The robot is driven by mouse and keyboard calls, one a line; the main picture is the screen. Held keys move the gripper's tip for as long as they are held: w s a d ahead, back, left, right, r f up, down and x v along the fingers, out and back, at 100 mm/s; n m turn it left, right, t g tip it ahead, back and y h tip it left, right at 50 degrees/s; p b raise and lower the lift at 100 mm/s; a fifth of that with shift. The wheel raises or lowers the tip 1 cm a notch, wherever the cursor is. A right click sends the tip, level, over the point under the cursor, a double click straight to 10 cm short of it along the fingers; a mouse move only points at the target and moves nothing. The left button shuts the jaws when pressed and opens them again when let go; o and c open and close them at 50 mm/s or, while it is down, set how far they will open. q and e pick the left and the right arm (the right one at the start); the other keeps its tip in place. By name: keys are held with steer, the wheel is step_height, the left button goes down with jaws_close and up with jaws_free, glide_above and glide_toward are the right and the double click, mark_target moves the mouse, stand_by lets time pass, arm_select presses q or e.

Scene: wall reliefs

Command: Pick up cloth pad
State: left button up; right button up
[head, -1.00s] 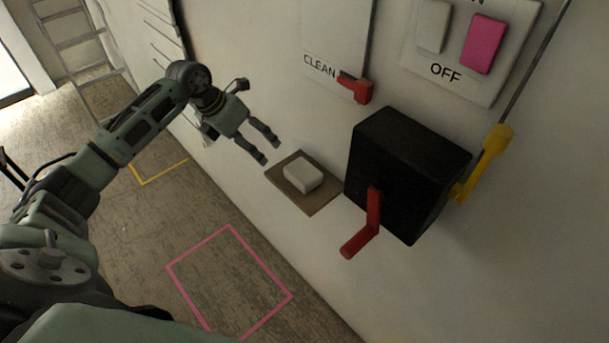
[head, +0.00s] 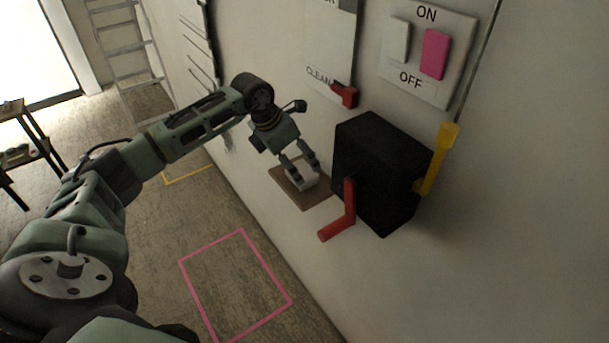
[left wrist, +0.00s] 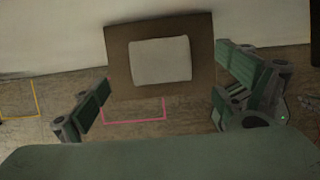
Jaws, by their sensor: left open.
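The cloth pad (head: 301,183) is a pale, block-shaped pad resting on a small brown shelf (head: 313,200) on the wall. In the left wrist view the pad (left wrist: 160,60) lies on the brown shelf (left wrist: 120,60), ahead of my fingers. My left gripper (head: 303,176) is open at the pad, its fingers partly covering it in the head view. In the left wrist view my left gripper (left wrist: 160,88) has its fingers spread wide, one toward each side of the shelf, with nothing between them held. My right gripper is not in view.
A black box (head: 375,165) with a red crank (head: 347,212) and a yellow lever (head: 438,160) juts out right of the shelf. Above are a red-handled slider (head: 344,95) and a switch panel (head: 420,82). Pink and yellow outlines mark the floor; a ladder (head: 127,50) stands behind.

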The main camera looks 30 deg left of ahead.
mark_target(301, 170)
arm_select(q)
steer(key=shift+p+x, duration=0.85)
steer(key=shift+x, duration=0.25)
steer(key=shift+p+x, duration=0.3)
steer(key=shift+x, duration=0.8)
steer(key=shift+w+d+f, duration=0.15)
steer(key=shift+f, duration=0.15)
steer(key=c, duration=1.1)
step_height(301, 170, up, 9)
steer(key=b, duration=0.3)
steer(key=shift+w, duration=0.1)
steer(key=shift+c, duration=0.2)
steer(key=shift+r, duration=0.55)
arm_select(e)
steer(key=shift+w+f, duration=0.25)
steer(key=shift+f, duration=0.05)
